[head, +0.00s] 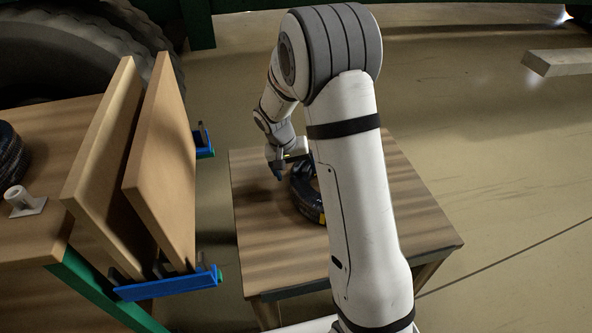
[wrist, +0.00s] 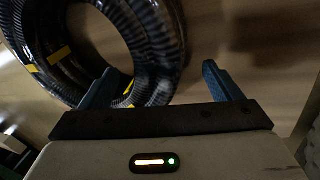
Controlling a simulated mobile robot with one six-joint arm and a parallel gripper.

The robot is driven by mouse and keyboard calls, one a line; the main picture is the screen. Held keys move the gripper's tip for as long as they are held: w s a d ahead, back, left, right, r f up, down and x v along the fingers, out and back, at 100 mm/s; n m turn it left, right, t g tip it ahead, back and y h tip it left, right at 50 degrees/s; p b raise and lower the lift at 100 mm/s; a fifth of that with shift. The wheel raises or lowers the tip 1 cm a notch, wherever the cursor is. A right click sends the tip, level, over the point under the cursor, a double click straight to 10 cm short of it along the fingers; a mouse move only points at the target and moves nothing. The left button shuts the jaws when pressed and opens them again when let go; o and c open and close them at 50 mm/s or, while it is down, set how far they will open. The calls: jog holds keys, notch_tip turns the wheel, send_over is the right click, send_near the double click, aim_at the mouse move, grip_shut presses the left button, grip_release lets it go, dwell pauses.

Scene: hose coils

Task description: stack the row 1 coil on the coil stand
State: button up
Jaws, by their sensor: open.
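A black ribbed hose coil (head: 302,196) with yellow bands lies flat on a small wooden table, partly hidden behind my arm. The coil also fills the upper left of the wrist view (wrist: 155,35). My gripper (head: 284,165) is at the coil's far left edge in the head view. In the wrist view my gripper (wrist: 160,77) is open, its blue fingers apart. One side of the ring shows between the fingers, with the left finger over the ring's inner edge. I cannot tell whether they touch. No row label is readable, and I cannot identify the coil stand for certain.
Another black coil (head: 9,157) and a white peg on a square base (head: 25,203) are on the left bench. Two upright wooden boards (head: 165,165) in blue brackets (head: 170,285) stand between bench and table. A large tyre (head: 60,50) is behind.

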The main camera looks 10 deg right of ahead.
jog(key=shift+p+v, duration=1.4)
jog(key=shift+v, duration=1)
